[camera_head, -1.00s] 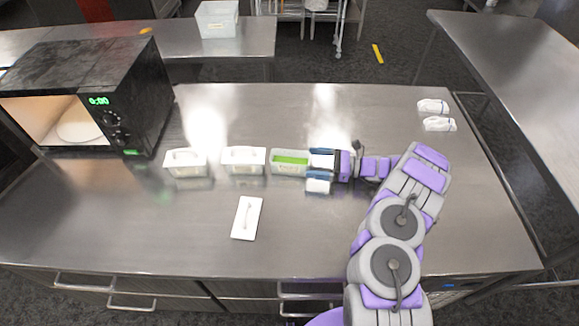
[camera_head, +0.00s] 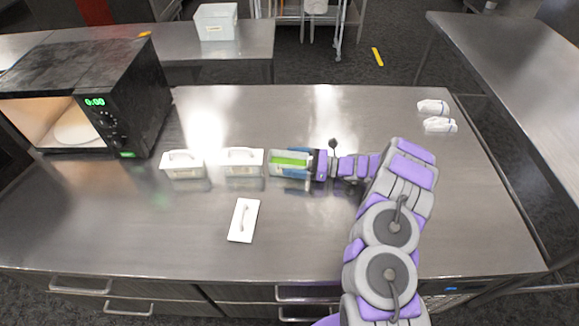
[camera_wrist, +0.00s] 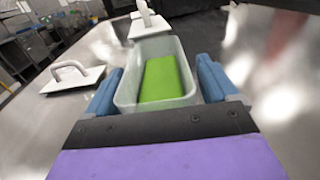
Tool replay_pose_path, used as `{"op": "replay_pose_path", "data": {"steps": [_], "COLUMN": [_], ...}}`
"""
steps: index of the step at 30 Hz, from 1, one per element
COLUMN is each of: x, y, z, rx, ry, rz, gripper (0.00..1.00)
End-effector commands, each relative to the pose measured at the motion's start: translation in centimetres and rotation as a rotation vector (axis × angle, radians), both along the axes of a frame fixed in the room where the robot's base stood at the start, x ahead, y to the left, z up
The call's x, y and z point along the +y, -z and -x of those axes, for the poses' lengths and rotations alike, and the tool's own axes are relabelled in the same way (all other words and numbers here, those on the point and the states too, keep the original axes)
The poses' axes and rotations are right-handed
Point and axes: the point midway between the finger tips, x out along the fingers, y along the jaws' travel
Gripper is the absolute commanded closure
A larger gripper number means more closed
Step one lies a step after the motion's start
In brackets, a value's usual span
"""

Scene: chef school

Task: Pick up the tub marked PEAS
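An open clear tub (camera_head: 274,172) with bright green contents stands on the steel counter, at the right end of a row of tubs. No PEAS lettering can be read on it. It also fills the middle of the wrist view (camera_wrist: 124,98). My gripper (camera_head: 290,163) reaches in from the right, level with the tub. In the wrist view, its blue fingers (camera_wrist: 160,84) are spread on either side of the tub, very close to its walls. I cannot see firm contact on both sides. The far finger is partly hidden in the head view.
Two lidded white tubs (camera_head: 243,164) (camera_head: 182,167) stand left of the green one. A white lid with a handle (camera_head: 244,219) lies in front. A microwave (camera_head: 95,95) with its lit interior showing is at left. Two white items (camera_head: 436,115) lie at back right. The front counter is mostly clear.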

Motion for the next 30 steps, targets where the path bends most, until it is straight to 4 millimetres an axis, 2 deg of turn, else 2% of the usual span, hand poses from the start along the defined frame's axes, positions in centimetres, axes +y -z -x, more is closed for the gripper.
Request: {"op": "replay_pose_path", "data": {"steps": [2, 18, 26, 30], "x": [0.04, 0.01, 0.00, 0.00], "y": [-0.01, 0.02, -0.10, -0.94], "z": [0.00, 0.01, -0.01, -0.01], "rx": [0.000, 0.000, 0.000, -0.001], "ry": [-0.001, -0.001, -0.001, -0.001], "rz": [0.000, 0.001, 0.000, 0.000], "gripper": [0.21, 0.73, 0.73, 0.73]}}
